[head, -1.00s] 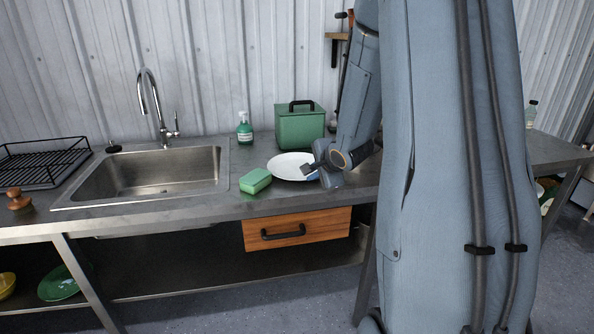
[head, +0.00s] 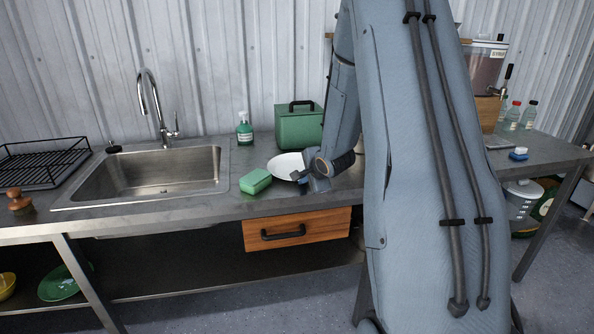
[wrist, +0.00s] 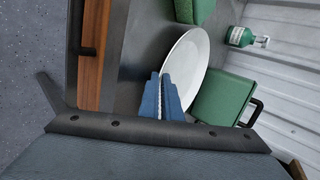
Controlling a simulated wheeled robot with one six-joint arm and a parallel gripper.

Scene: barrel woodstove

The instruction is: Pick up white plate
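The white plate (head: 285,164) is on the steel counter, right behind the green sponge (head: 255,181). My gripper (head: 298,176) is at its near right rim, and my wrist hides the plate's right part. In the wrist view, the blue fingers (wrist: 161,92) are almost together, with the rim of the white plate (wrist: 187,65) appearing to run between them. The fingers hide that stretch of rim. I cannot tell whether the plate is lifted off the counter.
The sink (head: 150,172) and a black rack (head: 42,166) are on the left. A wooden drawer (head: 297,230) is below the counter edge. A drink dispenser (head: 485,75) and bottles stand on the right.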

